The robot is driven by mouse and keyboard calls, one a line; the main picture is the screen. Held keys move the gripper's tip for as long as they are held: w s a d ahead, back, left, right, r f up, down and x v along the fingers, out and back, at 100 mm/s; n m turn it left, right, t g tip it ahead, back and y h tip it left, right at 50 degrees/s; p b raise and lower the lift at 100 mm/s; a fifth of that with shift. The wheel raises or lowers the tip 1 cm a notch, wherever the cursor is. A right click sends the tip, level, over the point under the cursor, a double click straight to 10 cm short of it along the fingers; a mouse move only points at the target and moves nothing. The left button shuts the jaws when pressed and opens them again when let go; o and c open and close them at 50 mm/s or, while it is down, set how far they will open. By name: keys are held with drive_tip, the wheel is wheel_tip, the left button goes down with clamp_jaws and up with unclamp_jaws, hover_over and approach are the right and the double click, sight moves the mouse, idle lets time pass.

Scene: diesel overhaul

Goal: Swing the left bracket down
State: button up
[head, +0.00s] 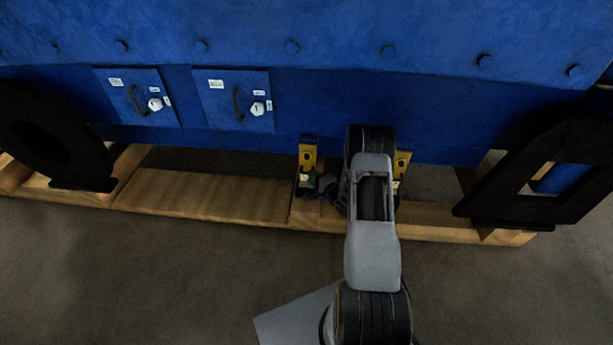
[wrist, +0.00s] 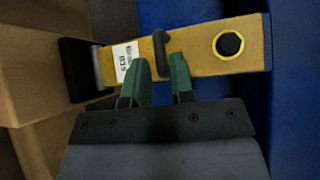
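The left bracket (head: 308,152) is a yellow plate standing upright against the blue engine side.
A second yellow bracket (head: 402,161) stands right of my arm, partly covered by it. A wooden frame (head: 205,194) runs under the engine (head: 330,95). Two panels with handles (head: 140,98) (head: 236,100) are at the left. Dark supports stand at both ends; the floor in front is clear.

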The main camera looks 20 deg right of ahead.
drive_tip(key=shift+b+x, duration=0.35)
drive_tip(key=shift+x, duration=1.5)
drive_tip(key=shift+c, duration=0.4)
clamp_jaws()
